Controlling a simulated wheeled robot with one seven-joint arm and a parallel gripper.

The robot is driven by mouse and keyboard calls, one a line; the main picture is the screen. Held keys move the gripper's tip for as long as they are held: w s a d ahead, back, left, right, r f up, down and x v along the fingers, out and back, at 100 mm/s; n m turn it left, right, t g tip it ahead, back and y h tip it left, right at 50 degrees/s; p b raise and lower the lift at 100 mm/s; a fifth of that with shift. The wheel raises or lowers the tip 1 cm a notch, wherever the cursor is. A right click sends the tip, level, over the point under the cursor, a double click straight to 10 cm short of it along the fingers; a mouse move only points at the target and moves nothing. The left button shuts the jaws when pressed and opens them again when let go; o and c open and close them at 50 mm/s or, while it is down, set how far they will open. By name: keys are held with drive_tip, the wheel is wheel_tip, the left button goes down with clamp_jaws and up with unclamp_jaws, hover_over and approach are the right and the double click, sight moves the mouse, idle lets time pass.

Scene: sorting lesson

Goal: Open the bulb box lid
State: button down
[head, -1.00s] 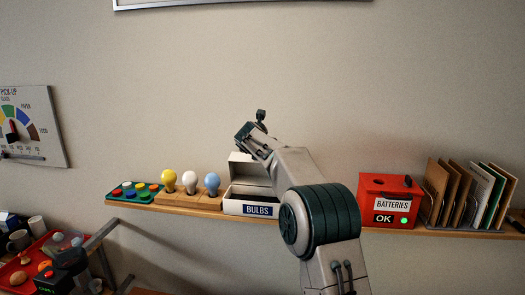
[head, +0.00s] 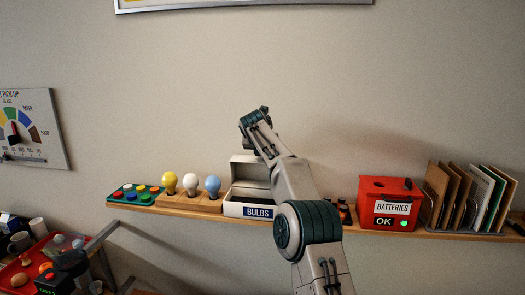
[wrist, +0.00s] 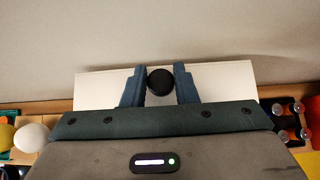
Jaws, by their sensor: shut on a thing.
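The white bulb box (head: 236,207), labelled BULBS, stands on the wall shelf in the head view. Its lid (head: 243,167) is raised and stands up at the back of the box. In the wrist view the lid (wrist: 100,88) is a white panel with a round black knob (wrist: 160,82). My gripper (wrist: 160,86) has one finger on each side of the knob and is shut on it. In the head view my arm covers the right part of the box and lid, and the grip itself is hard to make out there.
Yellow, white and blue bulbs (head: 190,184) stand in a wooden holder left of the box. A tray of coloured buttons (head: 136,194) is farther left. A red batteries box (head: 388,190) and upright folders (head: 462,195) are to the right. The wall is close behind the shelf.

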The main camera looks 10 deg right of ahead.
drive_tip(key=shift+r, duration=0.35)
drive_tip(key=c, duration=1.2)
unclamp_jaws()
drive_tip(key=shift+w, duration=0.1)
drive_tip(key=shift+o, duration=0.2)
drive_tip(key=shift+f, duration=0.2)
drive_tip(key=b+v, duration=0.3)
drive_tip(key=v, duration=1)
drive_tip(key=shift+s+r+b, duration=0.2)
drive_tip(key=shift+s+b, duration=0.1)
drive_tip(key=shift+s, duration=0.1)
